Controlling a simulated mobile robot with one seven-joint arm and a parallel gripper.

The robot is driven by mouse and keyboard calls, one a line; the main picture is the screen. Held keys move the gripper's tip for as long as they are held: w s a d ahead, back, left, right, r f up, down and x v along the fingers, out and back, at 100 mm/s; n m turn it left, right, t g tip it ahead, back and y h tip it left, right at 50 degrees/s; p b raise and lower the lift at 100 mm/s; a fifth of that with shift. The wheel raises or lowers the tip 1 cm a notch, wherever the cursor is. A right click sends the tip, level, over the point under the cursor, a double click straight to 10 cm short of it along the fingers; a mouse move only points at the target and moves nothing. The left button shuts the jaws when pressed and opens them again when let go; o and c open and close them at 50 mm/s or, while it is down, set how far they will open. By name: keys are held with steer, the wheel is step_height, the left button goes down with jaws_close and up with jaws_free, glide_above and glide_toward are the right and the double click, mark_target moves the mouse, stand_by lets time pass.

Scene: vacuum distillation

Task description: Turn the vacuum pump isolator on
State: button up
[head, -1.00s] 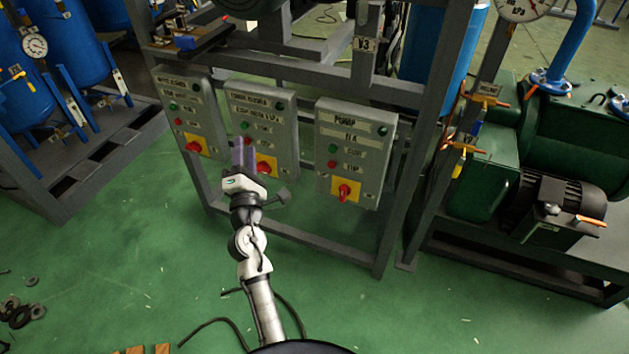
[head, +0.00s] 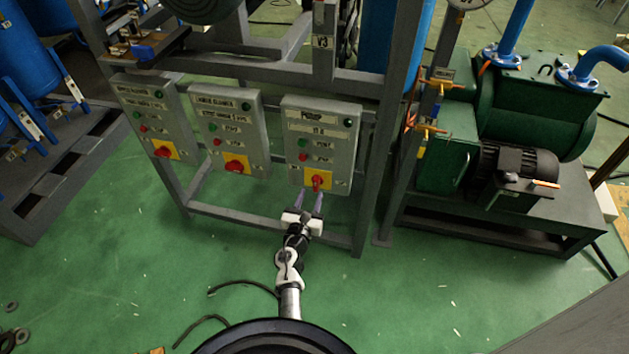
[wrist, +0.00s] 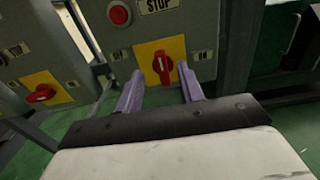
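The pump control box (head: 318,143) is the rightmost of three grey boxes on the frame. Its isolator is a red rotary knob (head: 318,181) on a yellow plate near the bottom of the box. In the wrist view the red knob (wrist: 162,66) stands roughly upright on its yellow plate (wrist: 147,50). My gripper (head: 311,201) is open, with its two purple fingers apart and nothing between them. It is just below and in front of the knob. In the wrist view the fingers (wrist: 160,92) point toward the plate, one on each side of the knob; contact cannot be seen.
Two similar boxes with red knobs, a middle one (head: 229,133) and a left one (head: 150,120), hang to the left. The green pump (head: 535,115) stands at right. A frame post (head: 372,180) is close to the right of my gripper.

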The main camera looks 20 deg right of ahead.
mark_target(315, 181)
steer(key=x, duration=0.6)
steer(key=shift+w+d, duration=0.15)
steer(key=shift+w, duration=0.05)
jaws_close()
